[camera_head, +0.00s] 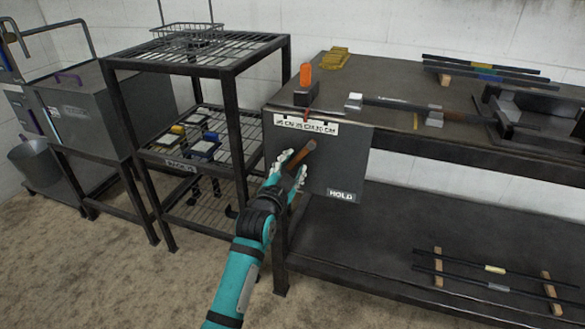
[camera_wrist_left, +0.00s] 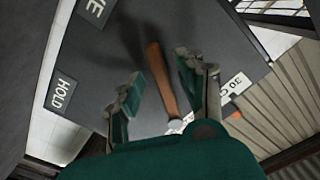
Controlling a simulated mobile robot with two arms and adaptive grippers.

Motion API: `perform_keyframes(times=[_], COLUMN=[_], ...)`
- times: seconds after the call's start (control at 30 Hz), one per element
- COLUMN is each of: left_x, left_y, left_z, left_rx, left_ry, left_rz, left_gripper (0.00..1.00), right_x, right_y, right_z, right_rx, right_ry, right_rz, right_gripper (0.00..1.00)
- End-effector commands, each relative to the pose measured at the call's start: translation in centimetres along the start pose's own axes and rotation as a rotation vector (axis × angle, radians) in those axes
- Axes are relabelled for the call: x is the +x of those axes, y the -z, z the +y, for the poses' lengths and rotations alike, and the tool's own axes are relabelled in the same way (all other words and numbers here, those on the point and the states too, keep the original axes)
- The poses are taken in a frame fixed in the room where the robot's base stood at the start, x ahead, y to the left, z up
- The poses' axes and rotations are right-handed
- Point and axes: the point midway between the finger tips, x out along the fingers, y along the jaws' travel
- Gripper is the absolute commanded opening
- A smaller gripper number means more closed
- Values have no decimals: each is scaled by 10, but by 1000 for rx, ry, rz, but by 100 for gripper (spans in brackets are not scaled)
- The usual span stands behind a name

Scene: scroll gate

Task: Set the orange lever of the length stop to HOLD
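The orange-brown lever (camera_head: 301,157) sits on the dark front plate (camera_head: 330,170) at the table's left end. In the head view it slants from lower left to upper right. The HOLD label (camera_head: 341,196) is at the plate's lower right; it also shows in the left wrist view (camera_wrist_left: 61,92). My left gripper (camera_head: 290,163) is at the lever. In the left wrist view the lever (camera_wrist_left: 160,78) lies between the two spread fingers (camera_wrist_left: 160,90), with gaps visible on both sides. Its far end is near the plate. My right gripper is not in view.
A second label, partly cut off, shows in the wrist view (camera_wrist_left: 95,8). A wire rack (camera_head: 236,90) stands to the left. Bars lie on the table (camera_head: 375,75) and lower shelf (camera_head: 400,225).

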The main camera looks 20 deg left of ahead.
Motion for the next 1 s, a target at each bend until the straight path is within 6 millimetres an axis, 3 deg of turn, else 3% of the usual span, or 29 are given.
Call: perform_keyframes(times=[0.23,0.53,1.0], left_x=[1,0,0], left_y=[0,0,-1], left_z=[0,0,0], left_rx=[0,-1,-6], left_ry=[0,0,-1], left_rz=[0,0,-1], left_gripper=[38,0,0], right_x=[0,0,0], right_y=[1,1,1], right_z=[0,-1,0], right_rx=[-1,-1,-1], right_ry=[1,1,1], right_rz=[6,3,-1], right_gripper=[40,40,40])
